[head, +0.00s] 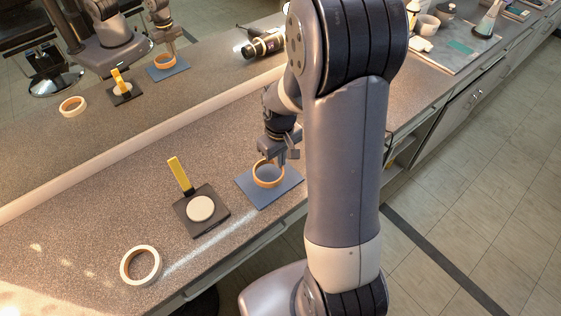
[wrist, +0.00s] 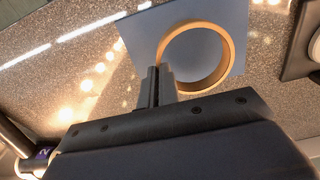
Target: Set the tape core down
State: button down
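The tape core, an orange-brown ring (head: 268,181), is upright-walled and level at the blue square mat (head: 288,190). It also shows in the wrist view (wrist: 228,73), over the blue mat (wrist: 205,12). My gripper (head: 277,160) points down at the ring's far side. In the wrist view my gripper's fingers (wrist: 160,72) are close together with the ring's wall between them, so it looks shut on the ring. I cannot tell whether the ring touches the mat or hangs just above it.
A dark square stand (head: 187,222) with a cream disc and a yellow upright lies left of the mat. A pale cream ring (head: 140,265) lies nearer the front left. A mirror (head: 120,112) along the back reflects these. A dark cylindrical object (head: 264,45) lies behind.

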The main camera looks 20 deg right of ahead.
jog(key=shift+f, duration=0.95)
jog(key=shift+f, duration=0.15)
jog(key=c, duration=1.7)
grip_release()
notch_tip(320, 180, up, 12)
jog(key=shift+r, duration=0.2)
